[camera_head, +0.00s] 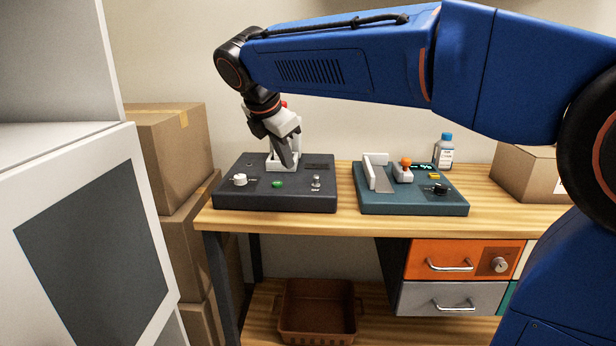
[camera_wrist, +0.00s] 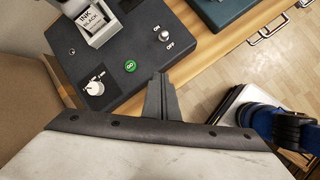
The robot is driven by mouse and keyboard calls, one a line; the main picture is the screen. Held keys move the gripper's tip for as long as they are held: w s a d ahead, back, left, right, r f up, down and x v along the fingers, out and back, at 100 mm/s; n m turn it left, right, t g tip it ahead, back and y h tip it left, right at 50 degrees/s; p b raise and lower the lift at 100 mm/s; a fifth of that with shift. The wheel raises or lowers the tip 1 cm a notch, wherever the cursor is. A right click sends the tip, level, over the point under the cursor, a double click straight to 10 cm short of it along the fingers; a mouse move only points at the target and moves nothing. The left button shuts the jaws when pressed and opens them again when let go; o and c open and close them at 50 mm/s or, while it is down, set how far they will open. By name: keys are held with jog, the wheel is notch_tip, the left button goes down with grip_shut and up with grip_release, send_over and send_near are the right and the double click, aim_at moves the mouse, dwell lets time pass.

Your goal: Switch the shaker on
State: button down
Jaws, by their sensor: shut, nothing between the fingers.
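A dark grey box (camera_head: 270,197) stands on the left of the wooden bench; I take it for the shaker, though no such name is readable. A small silver toggle switch (camera_head: 316,181) sits at its right front. In the wrist view the switch (camera_wrist: 164,36) stands between ON and OFF labels; I cannot tell which way it leans. A green GO button (camera_wrist: 130,66), a white knob (camera_wrist: 95,87) and a white cradle holding an INK BLACK container (camera_wrist: 98,22) share the box's top. My gripper (camera_head: 289,164) is shut and empty, above the box; its fingertips (camera_wrist: 160,77) show below the switch.
A teal device (camera_head: 410,201) with an orange-topped lever stands right of the dark box, with a gap between. A blue-capped bottle (camera_head: 444,152) and a cardboard box (camera_head: 526,172) are farther right. Stacked cartons (camera_head: 172,150) stand left. Drawers (camera_head: 455,262) hang under the bench.

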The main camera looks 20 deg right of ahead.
aim_at(316, 180)
jog(key=x, duration=0.9)
jog(key=shift+d+f, duration=0.15)
jog(key=shift+f, duration=0.1)
jog(key=shift+w+d, duration=0.55)
jog(key=shift+d, duration=0.35)
jog(key=shift+w+d+r, duration=0.1)
jog(key=shift+w+d, duration=0.15)
jog(key=shift+d, duration=0.2)
jog(key=shift+w+d+r, duration=0.15)
jog(key=shift+w+d, duration=0.05)
jog(key=shift+d, duration=0.25)
jog(key=shift+w+r+g, duration=0.1)
jog(key=shift+w+g, duration=0.05)
jog(key=shift+g, duration=0.25)
